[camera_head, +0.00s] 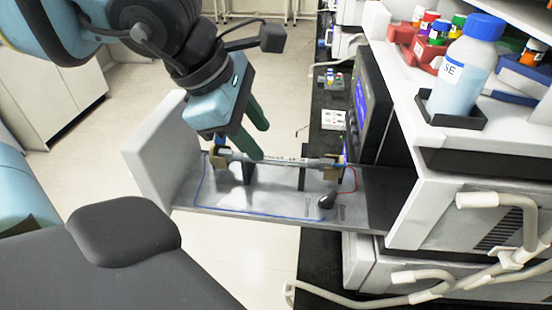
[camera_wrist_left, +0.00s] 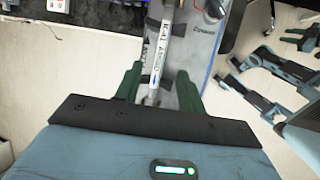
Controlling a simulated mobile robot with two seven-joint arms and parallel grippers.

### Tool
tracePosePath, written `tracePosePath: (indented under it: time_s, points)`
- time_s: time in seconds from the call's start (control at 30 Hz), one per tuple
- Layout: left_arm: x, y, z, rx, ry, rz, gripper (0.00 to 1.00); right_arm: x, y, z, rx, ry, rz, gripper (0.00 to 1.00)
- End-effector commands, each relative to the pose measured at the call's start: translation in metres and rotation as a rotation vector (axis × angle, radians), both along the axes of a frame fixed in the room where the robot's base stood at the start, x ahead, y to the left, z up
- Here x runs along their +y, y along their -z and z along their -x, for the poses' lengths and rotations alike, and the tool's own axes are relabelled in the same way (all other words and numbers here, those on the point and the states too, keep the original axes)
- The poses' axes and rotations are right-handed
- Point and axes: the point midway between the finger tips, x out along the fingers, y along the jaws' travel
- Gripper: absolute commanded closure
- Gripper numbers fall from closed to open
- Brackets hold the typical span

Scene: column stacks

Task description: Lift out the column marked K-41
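The column marked K-41 (camera_wrist_left: 156,55) is a slim pale tube with a printed label, readable in the left wrist view. In the head view the column (camera_head: 285,160) lies level above a grey pulled-out tray (camera_head: 275,204), with tan end blocks and dark supports along it. My left gripper (camera_head: 261,142) points down at the column from above. In the left wrist view its green fingers (camera_wrist_left: 158,86) stand open on either side of the column, with a gap to each. Part of the column's left half is hidden behind a finger in the head view.
The tray has an upright grey front panel (camera_head: 160,152), a black knob (camera_head: 326,200) and blue and red thin lines. A dark screen (camera_head: 370,100) stands right behind it. A blue-capped bottle (camera_head: 467,65) and colored vials stand on the upper right shelf.

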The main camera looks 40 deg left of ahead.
Motion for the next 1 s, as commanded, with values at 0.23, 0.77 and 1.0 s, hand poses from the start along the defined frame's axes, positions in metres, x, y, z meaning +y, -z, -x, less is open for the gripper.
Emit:
tracePosePath:
  time_s: [0.23, 0.77, 1.0]
  points:
    - [-0.004, 0.025, -0.009, 0.005, 0.001, -0.002, 0.61, 0.000, -0.001, -0.001, -0.003, -0.001, 0.000, 0.70]
    - [-0.009, 0.046, -0.019, 0.000, 0.001, 0.000, 0.62, 0.000, 0.002, -0.003, -0.004, 0.000, 0.000, 0.70]
    - [-0.009, 0.046, -0.019, 0.001, 0.000, 0.000, 0.93, 0.000, 0.002, -0.003, -0.004, 0.000, 0.000, 0.70]
